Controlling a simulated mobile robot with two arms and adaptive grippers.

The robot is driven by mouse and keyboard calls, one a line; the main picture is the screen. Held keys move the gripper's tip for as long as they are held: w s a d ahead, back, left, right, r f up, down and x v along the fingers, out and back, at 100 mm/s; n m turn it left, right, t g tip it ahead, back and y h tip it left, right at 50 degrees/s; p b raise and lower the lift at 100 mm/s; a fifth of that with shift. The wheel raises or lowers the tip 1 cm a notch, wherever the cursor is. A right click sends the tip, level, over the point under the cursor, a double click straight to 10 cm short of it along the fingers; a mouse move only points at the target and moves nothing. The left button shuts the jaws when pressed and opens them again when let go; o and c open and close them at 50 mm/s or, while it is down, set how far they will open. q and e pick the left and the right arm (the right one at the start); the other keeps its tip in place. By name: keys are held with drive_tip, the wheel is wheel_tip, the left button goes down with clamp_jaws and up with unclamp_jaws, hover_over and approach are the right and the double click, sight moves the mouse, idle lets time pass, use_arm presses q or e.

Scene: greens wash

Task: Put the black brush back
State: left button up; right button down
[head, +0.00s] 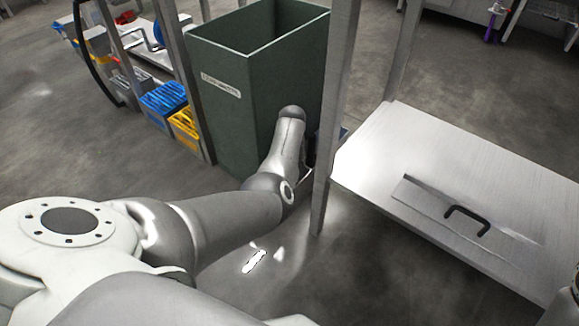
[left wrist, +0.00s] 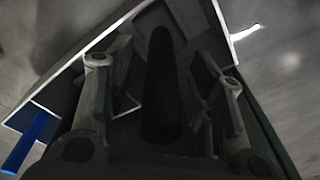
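In the left wrist view a dark, round, handle-like bar (left wrist: 160,85) runs between the fingers of my left gripper (left wrist: 163,95). It may be the black brush, but its head is not clear in the shadow. The fingers stand apart, with gaps on both sides of the bar. Beneath is a dark container with a pale rim (left wrist: 75,65). In the head view my left arm reaches down beside the tall green bin, and its gripper is hidden behind the arm and a metal post.
The green bin (head: 235,100) and a metal post (head: 335,110) stand close to my left arm. A pale metal surface (head: 380,150) with a black-handled plate (head: 467,212) is at right. Blue (head: 163,101) and yellow (head: 185,125) crates stand at left. A blue bar (left wrist: 30,142) shows beside the container.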

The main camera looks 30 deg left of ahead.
use_arm(q)
drive_tip(key=shift+r, duration=0.1)
drive_tip(key=r, duration=0.8)
drive_tip(key=s+d+r, duration=0.1)
drive_tip(key=r, duration=0.2)
drive_tip(key=shift+r, duration=0.4)
